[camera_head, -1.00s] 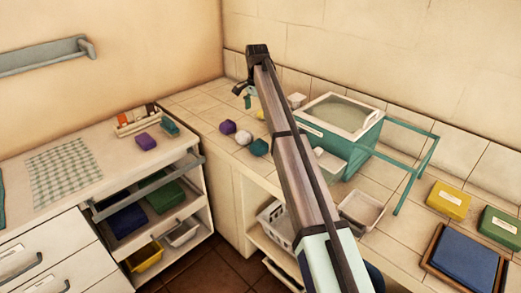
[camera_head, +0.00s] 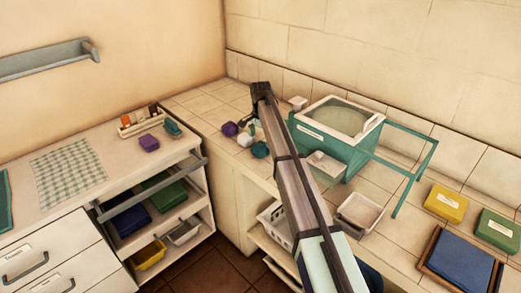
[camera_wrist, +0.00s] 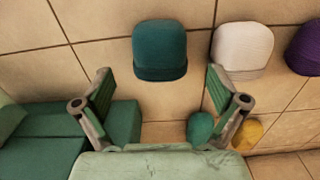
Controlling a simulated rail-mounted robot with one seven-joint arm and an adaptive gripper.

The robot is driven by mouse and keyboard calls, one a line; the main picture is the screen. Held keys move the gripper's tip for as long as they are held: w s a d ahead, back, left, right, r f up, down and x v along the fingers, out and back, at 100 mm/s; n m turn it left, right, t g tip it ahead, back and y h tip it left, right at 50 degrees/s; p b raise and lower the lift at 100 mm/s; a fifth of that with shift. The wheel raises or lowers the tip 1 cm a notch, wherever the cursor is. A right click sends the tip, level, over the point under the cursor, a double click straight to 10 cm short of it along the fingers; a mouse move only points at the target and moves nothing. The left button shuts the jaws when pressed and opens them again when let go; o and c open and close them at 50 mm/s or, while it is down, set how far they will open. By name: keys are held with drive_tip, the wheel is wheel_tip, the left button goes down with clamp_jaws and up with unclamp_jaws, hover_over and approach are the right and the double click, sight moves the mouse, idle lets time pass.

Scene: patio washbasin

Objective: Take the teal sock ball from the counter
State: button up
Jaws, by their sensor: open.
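The teal sock ball (camera_head: 260,150) sits on the tiled counter near its front edge, beside a white ball (camera_head: 244,139) and a purple ball (camera_head: 229,128). In the wrist view the teal sock ball (camera_wrist: 160,50) lies ahead of my gripper (camera_wrist: 160,80), roughly centred between the two spread fingertips. The fingers are open and empty, and I see no contact with the ball. In the head view my gripper (camera_head: 246,122) is low above the counter by the balls, partly hidden by my arm.
The white ball (camera_wrist: 243,47) is close to the right of the teal one. A smaller teal item (camera_wrist: 201,128) and a yellow item (camera_wrist: 247,133) lie near the right finger. The teal basin box (camera_head: 335,130) stands right of my arm, with a white tray (camera_head: 361,212) in front.

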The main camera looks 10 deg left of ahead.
sight(261, 145)
drive_tip(key=shift+f+p, duration=0.95)
drive_tip(key=shift+f, duration=1.45)
drive_tip(key=c, duration=1.2)
